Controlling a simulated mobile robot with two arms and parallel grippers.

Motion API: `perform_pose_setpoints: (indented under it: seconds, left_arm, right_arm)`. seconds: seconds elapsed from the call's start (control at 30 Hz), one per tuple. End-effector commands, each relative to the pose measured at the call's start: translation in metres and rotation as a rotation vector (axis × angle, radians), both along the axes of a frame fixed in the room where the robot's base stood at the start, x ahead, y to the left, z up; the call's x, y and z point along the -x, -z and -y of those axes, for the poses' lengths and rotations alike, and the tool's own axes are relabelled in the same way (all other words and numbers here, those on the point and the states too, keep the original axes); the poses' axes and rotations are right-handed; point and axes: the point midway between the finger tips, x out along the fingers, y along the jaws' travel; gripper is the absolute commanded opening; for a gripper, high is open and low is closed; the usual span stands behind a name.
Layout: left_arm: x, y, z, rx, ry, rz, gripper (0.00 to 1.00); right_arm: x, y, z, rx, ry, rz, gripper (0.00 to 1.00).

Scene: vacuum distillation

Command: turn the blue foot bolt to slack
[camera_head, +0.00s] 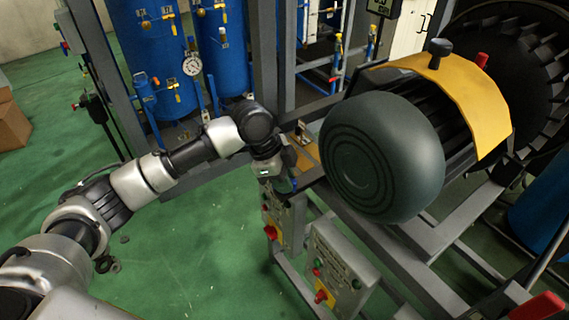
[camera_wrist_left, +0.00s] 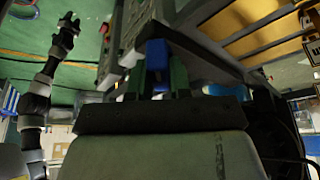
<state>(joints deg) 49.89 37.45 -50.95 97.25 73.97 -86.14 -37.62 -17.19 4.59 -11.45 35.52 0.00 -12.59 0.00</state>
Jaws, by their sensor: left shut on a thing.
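The blue foot bolt (camera_wrist_left: 157,54) shows in the left wrist view as a small blue block between the two greenish fingers of my left gripper (camera_wrist_left: 158,78). The fingers are shut on it, and its far end lies against the dark frame. In the head view my left gripper (camera_head: 284,185) is beside the grey frame under the motor, mostly hidden by its own wrist; the bolt is hard to make out there. A white and black arm, which looks like my right one, stands at the left of the wrist view; its dark end (camera_wrist_left: 67,30) is too small to read.
The large motor (camera_head: 382,158) with a yellow cover (camera_head: 440,90) sits right of my left gripper. Control boxes (camera_head: 340,268) with red knobs hang on the frame just below. Blue tanks (camera_head: 150,60) stand behind. The green floor (camera_head: 190,255) is open at lower left.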

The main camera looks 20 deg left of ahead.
Motion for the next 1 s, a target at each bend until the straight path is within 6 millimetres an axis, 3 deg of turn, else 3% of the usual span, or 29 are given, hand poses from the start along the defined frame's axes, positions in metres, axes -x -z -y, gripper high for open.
perform_pose_setpoints:
  seconds: [0.03,0.6,1.0]
  left_arm:
    - [0.001,-0.008,0.0,0.001,-0.047,-0.002,0.0]
    - [0.001,-0.008,0.0,-0.001,-0.586,-0.001,0.0]
    - [0.0,-0.004,0.001,0.0,-0.963,-0.001,0.0]
  right_arm:
    - [0.0,-0.017,0.0,0.0,0.0,0.0,0.43]
    - [0.0,-0.102,0.0,0.0,0.0,0.001,0.43]
    - [0.0,-0.143,0.0,0.0,0.0,0.0,0.43]
